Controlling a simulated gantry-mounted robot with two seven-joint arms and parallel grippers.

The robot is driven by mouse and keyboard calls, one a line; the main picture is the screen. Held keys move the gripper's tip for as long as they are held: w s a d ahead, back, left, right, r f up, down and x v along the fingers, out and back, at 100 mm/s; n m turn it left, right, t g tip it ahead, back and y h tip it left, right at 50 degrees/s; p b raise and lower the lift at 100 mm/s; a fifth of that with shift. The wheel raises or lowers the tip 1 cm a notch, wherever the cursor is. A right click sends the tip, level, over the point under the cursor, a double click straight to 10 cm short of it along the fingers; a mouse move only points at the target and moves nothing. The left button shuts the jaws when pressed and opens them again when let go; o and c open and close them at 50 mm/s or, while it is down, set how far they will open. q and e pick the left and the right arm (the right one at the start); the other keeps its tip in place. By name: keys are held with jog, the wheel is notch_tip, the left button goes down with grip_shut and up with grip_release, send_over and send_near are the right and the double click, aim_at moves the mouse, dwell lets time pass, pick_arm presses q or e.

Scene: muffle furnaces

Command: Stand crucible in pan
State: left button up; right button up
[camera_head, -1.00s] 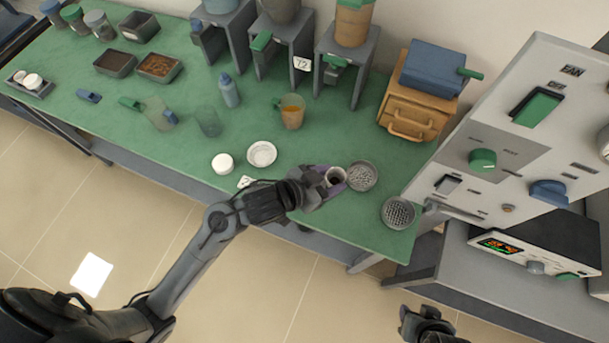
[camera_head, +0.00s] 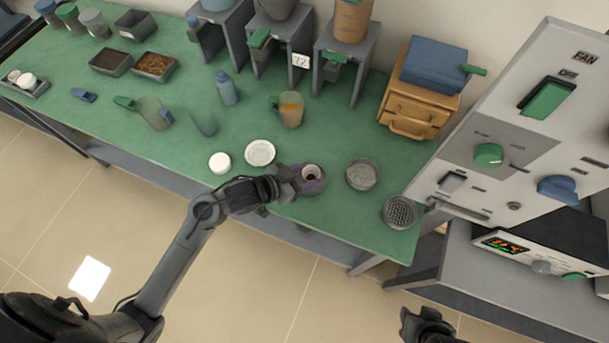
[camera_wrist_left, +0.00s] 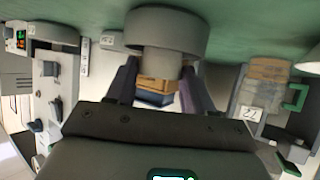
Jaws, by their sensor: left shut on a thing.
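My left gripper (camera_head: 309,178) is shut on a small pale crucible (camera_head: 312,171), which is upright with its dark open mouth facing up. A round grey pan (camera_head: 317,189) surrounds the crucible at the table's front edge area. In the left wrist view, which looks upside down, the crucible (camera_wrist_left: 165,62) sits between the two fingers and its lower end is hidden by the wide grey pan wall (camera_wrist_left: 165,28). I cannot tell whether the crucible's base touches the pan floor. My right gripper (camera_head: 428,322) is at the bottom edge, away from the table; its fingers are unclear.
A white dish (camera_head: 260,153) and a white lid-like disc (camera_head: 219,163) are to the left. A jug (camera_head: 290,110) stands behind. The furnace panel (camera_head: 510,140) is at the right.

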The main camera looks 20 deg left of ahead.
pick_arm(q)
jog(key=shift+f, duration=0.1)
jog(key=o, duration=1)
